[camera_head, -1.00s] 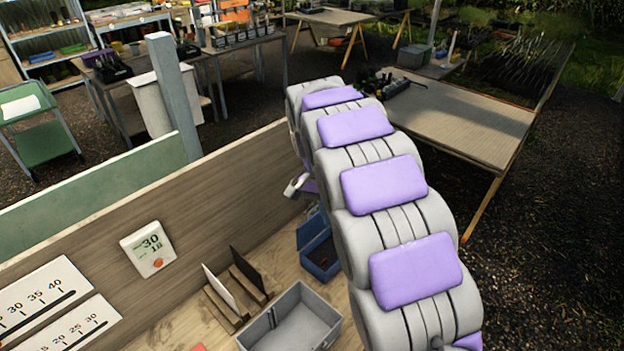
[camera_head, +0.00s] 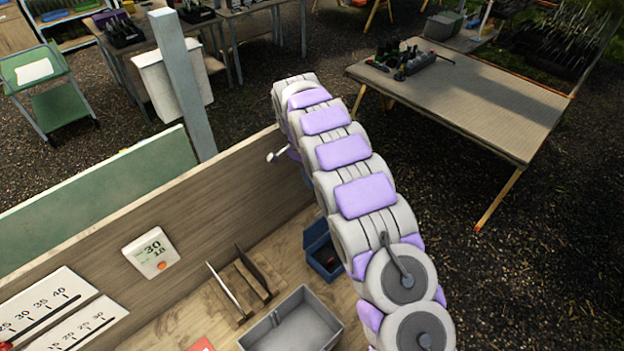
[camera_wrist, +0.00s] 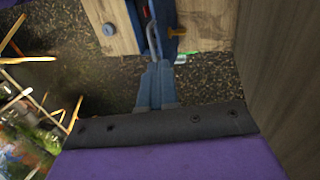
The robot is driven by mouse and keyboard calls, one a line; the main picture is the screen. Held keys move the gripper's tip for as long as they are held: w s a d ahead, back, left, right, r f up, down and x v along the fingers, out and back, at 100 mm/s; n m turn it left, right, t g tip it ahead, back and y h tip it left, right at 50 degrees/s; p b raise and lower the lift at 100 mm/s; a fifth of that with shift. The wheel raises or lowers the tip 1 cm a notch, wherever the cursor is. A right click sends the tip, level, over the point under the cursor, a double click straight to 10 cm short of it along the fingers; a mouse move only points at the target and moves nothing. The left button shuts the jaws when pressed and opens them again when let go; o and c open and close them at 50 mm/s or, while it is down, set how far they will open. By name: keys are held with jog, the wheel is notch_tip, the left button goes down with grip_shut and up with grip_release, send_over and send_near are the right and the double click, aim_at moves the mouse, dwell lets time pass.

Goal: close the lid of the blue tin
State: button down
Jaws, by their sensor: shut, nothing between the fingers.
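The blue tin (camera_head: 322,262) stands on the wooden bench and its open inside shows, with a small orange-red thing in it. Part of the tin is hidden by my arm. A blue patch behind my arm may be its raised lid, but I cannot tell. Dark blue parts (camera_wrist: 168,14) lie beyond the fingertips.
A grey open bin (camera_head: 292,325) stands in front of the tin. A slotted wooden rack (camera_head: 247,285) with upright plates is left of it.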

jog(key=p+x, duration=0.1)
jog(key=x, duration=0.7)
jog(key=shift+f, duration=0.2)
